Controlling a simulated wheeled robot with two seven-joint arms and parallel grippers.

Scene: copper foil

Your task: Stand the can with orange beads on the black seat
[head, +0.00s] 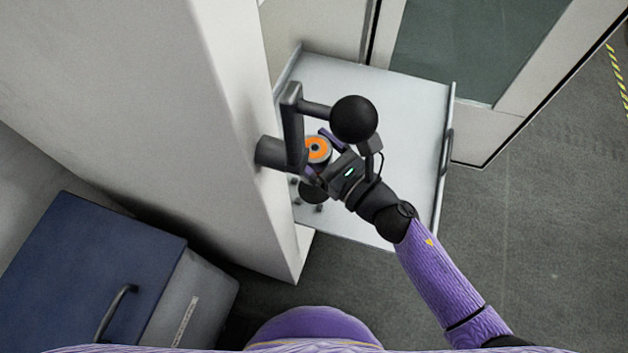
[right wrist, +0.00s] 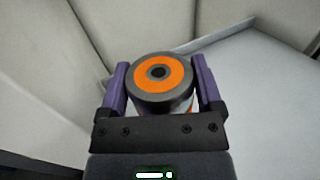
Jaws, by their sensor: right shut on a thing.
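The can (head: 317,149) shows a round orange top with a dark ring and hub. My right gripper (head: 320,155) is shut on it, above the pale tray and beside the lever. In the right wrist view the can (right wrist: 160,78) sits between the two purple fingers (right wrist: 160,88), its top facing the camera. A dark rounded thing (head: 312,192) shows just below the gripper, partly hidden; I cannot tell whether it is the black seat. No black seat shows clearly elsewhere. My left gripper is out of view.
A grey lever with a black ball (head: 354,119) juts from the white wall panel (head: 240,130) close to my gripper. The pale tray (head: 400,100) has raised edges and a handle on its right. Small grey pieces lie near its left edge. A blue cabinet (head: 90,260) stands at lower left.

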